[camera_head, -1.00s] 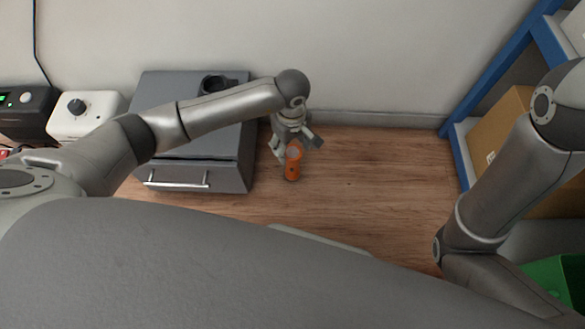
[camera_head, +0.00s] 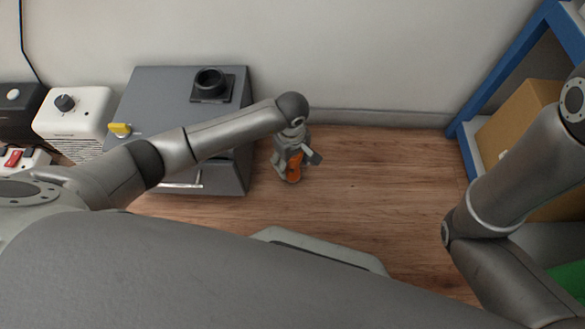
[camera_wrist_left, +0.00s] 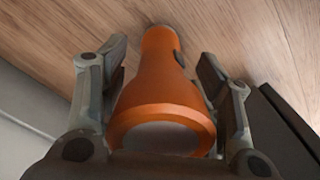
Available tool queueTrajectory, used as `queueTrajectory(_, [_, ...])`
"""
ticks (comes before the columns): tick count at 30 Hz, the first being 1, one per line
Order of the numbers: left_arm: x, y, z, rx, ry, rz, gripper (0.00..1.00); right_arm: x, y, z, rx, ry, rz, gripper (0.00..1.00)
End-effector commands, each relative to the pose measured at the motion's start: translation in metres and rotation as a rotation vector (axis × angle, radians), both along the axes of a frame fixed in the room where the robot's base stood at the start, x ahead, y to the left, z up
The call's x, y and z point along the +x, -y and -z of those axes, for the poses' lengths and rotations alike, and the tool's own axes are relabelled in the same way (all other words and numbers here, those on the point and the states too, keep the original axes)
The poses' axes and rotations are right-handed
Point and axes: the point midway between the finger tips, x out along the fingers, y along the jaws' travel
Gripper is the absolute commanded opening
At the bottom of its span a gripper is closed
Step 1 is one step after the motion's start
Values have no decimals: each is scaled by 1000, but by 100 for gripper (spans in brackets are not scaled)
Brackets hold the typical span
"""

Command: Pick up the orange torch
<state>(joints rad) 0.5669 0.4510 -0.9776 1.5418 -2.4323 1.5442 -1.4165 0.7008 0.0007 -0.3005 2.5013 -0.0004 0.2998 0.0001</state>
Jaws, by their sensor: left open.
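The orange torch (camera_head: 294,172) stands upright on the wooden floor, right of the grey cabinet, partly hidden by my left gripper (camera_head: 297,166) in the head view. In the left wrist view the torch (camera_wrist_left: 160,92) lies between the two fingers of my left gripper (camera_wrist_left: 158,85), its wide lens end nearest the camera. The fingers are open, one on each side; a gap shows at the left finger, and whether the right finger touches cannot be told. My right arm shows at the right of the head view, but its gripper is out of view.
The grey cabinet (camera_head: 150,85) with a black holder (camera_head: 211,84) on top stands close left of the torch. A blue shelf frame (camera_head: 505,75) with a cardboard box (camera_head: 515,125) is at the right. Open wooden floor (camera_head: 385,180) lies between them.

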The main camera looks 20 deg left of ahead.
Motion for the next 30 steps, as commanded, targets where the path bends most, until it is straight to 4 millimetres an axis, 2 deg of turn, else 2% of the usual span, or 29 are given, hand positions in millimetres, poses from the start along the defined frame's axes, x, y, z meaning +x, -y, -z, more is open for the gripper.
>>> queueTrajectory(4, [0, 0, -1, -1, 1, 0, 58, 0, 0, -1, 0, 0, 0, 0])
queueTrajectory(5, [0, 0, -1, -1, 1, 0, 55, 0, 0, -1, 0, 0, 0, 0])
queueTrajectory(15, [0, 0, -1, 0, 0, 0, 12, 0, 0, -1, 0, 0, 0, 0])
queueTrajectory(24, [1, 0, -4, 0, 1, 0, 10, 0, 0, -3, 0, -1, 0, 0])
queueTrajectory(30, [1, 0, -26, 1, 3, 1, 10, 1, 0, -19, 0, -2, 0, 0])
